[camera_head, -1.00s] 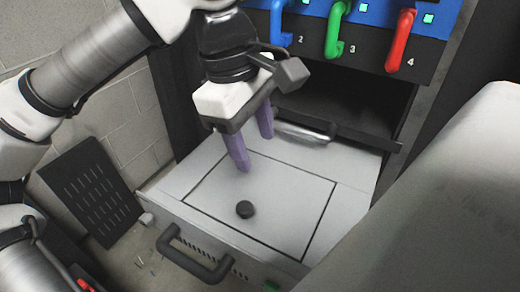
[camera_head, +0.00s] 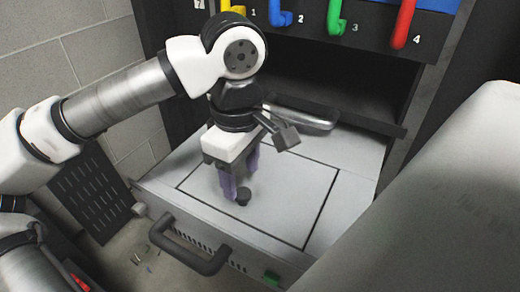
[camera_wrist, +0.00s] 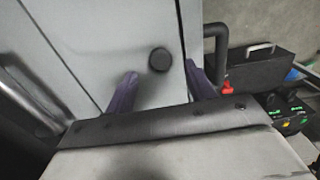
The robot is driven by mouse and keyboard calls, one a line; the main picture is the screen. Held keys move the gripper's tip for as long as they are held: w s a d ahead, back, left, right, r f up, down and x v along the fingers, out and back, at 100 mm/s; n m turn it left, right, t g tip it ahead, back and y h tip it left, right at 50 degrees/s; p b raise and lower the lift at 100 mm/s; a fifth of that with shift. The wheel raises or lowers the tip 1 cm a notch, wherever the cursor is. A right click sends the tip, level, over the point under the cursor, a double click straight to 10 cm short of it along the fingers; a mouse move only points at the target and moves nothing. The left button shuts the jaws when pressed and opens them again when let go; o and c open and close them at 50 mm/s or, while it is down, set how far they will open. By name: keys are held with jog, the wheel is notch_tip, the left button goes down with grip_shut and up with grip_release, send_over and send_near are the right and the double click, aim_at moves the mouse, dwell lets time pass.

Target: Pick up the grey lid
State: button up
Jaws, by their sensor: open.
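The grey lid (camera_head: 290,205) is a flat panel outlined by a dark seam in the top of the pulled-out drawer unit. A round black knob (camera_head: 243,196) stands on it, and the knob also shows in the wrist view (camera_wrist: 159,60). My gripper (camera_head: 238,185) points down just above the lid, its purple fingers open and close to the knob. In the wrist view the knob lies ahead of the gap between the two fingertips (camera_wrist: 163,82). I cannot tell whether a finger touches the lid. Nothing is held.
A dark handle (camera_head: 190,250) sticks out from the drawer's front (camera_head: 235,243). Yellow, blue, green and red handles, the red one (camera_head: 404,22) at the right, hang above the dark opening. A slotted black panel (camera_head: 85,190) leans at the left. A large pale body blocks the right.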

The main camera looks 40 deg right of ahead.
aim_at(242, 193)
notch_tip(242, 193, down, 4)
jog(key=shift+b, duration=0.5)
jog(key=shift+r, duration=0.1)
grip_shut()
